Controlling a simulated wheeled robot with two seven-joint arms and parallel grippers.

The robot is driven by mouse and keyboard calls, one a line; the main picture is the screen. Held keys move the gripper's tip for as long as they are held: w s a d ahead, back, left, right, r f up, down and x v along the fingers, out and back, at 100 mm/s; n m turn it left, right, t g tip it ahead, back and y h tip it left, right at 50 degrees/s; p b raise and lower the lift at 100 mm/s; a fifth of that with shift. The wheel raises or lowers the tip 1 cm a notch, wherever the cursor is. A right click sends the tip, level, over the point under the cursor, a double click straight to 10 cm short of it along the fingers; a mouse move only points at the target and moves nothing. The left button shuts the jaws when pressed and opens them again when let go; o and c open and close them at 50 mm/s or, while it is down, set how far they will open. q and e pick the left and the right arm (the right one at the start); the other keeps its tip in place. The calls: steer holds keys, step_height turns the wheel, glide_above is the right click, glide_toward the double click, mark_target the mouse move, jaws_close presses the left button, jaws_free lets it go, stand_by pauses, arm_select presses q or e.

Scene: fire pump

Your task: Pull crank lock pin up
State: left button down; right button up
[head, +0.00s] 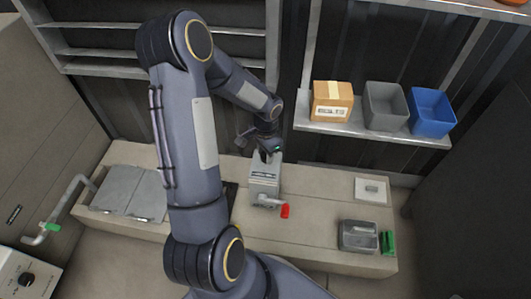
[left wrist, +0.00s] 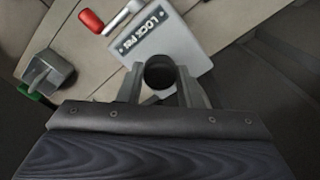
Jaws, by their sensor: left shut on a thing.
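The grey crank box (head: 264,182) stands on the bench and also shows in the left wrist view (left wrist: 186,50) with a "LOCK PIN" label. The crank lock pin (left wrist: 160,73) is a dark round knob between the fingers of my left gripper (left wrist: 162,85). In the head view my left gripper (head: 268,155) is at the back top of the box, small and partly dark. It is shut on the pin. A crank with a red handle (head: 285,211) is on the front of the box, and the red handle (left wrist: 91,20) shows in the wrist view. My right gripper is not in view.
A shelf (head: 380,133) behind at right holds a cardboard box (head: 332,100), a grey bin (head: 385,106) and a blue bin (head: 431,112). A grey block (head: 358,236) with a green part (head: 387,243) sits at the bench's right end. A bent pipe (head: 62,205) is at left.

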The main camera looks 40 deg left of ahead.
arm_select(q)
steer(key=shift+r, duration=0.15)
steer(key=c, duration=1)
jaws_free()
steer(key=shift+r+p, duration=1.4)
steer(key=shift+r, duration=2.5)
